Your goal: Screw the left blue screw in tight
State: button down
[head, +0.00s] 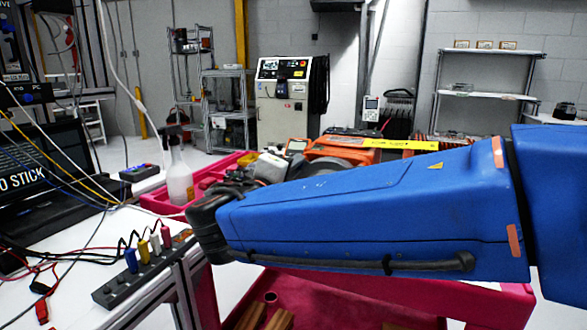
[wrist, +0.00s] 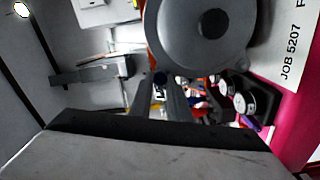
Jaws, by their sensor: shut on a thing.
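My blue arm reaches in from the right in the head view, and its dark wrist is bent away over the red cart (head: 203,306). My gripper (wrist: 160,92) shows in the wrist view as two dark fingers close together. Between their tips is a small dark bluish round thing, too small and dark to name. Above the fingertips is a big grey round housing (wrist: 205,55), which looks like the servo motor; whether they touch I cannot tell. I cannot make out the left blue screw in either view. My arm hides much of the cart top in the head view.
Orange cases (head: 342,148) and a spray bottle (head: 178,178) stand on or near the cart. The white bench (head: 125,215) at left holds a laptop, loose cables and a dark strip (head: 140,278) with coloured plugs. In the wrist view, a JOB 5207 sheet (wrist: 293,50) lies at right.

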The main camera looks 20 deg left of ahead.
jog(key=shift+f+m, duration=0.1)
jog(key=shift+m, duration=3.8)
jog(key=c, duration=1.6)
grip_release()
jog(key=shift+c, duration=0.2)
jog(key=shift+s, duration=0.1)
jog(key=s+a, duration=0.1)
jog(key=s, duration=1.6)
jog(key=shift+a, duration=0.15)
jog(key=shift+s, duration=0.2)
